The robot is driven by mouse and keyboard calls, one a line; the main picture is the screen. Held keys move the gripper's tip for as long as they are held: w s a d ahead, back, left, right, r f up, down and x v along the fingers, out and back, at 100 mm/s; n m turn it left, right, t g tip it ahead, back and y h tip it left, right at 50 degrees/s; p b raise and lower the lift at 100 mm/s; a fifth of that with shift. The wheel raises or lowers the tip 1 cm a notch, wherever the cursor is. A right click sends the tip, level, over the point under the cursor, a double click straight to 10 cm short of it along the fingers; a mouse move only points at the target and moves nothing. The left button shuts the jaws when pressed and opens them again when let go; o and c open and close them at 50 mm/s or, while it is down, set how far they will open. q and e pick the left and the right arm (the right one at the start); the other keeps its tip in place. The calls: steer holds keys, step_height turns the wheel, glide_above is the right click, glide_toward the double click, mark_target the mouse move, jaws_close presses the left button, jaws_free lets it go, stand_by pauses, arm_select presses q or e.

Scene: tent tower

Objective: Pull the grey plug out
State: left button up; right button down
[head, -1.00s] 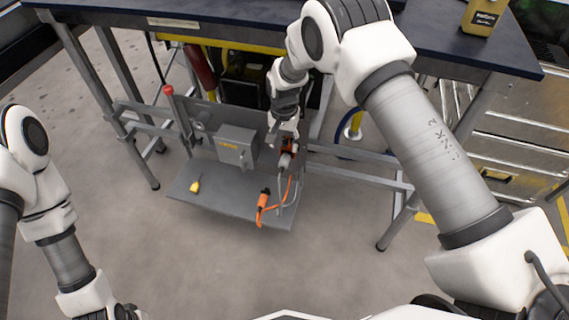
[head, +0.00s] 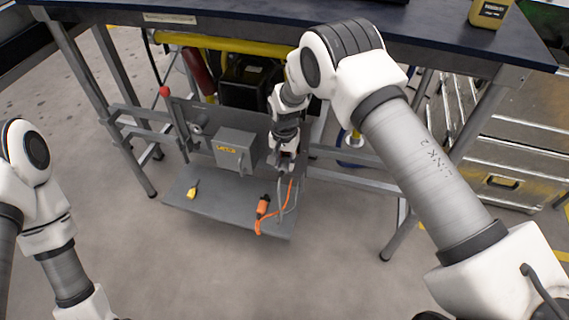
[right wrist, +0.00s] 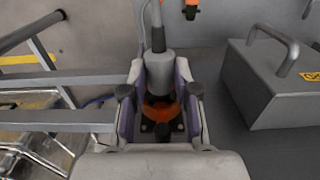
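The grey plug (right wrist: 159,72) shows in the right wrist view, with its grey cable leading up from it. An orange ring (right wrist: 162,112) and a dark socket face show just below it, between the fingers. My right gripper (right wrist: 160,88) has one finger on each side of the plug, very close to its sides. I cannot tell whether the pads press on it. In the head view my right gripper (head: 285,158) is low at the right of the grey panel and hides most of the plug and socket. My left gripper is out of the picture.
A grey box (head: 234,150) with a handle stands left of the gripper. A yellow tag (head: 192,190) and an orange connector (head: 263,205) with an orange cable lie on the grey base plate (head: 222,207). A red-knobbed lever (head: 165,91) stands at left. The table (head: 240,22) overhangs above.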

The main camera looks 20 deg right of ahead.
mark_target(281, 175)
stand_by(0.3)
steer(key=shift+s+a+p, duration=0.45)
steer(key=shift+s+p, duration=0.25)
steer(key=shift+s+a+p, duration=0.6)
steer(key=shift+s+p, duration=0.05)
steer(key=shift+s, duration=0.2)
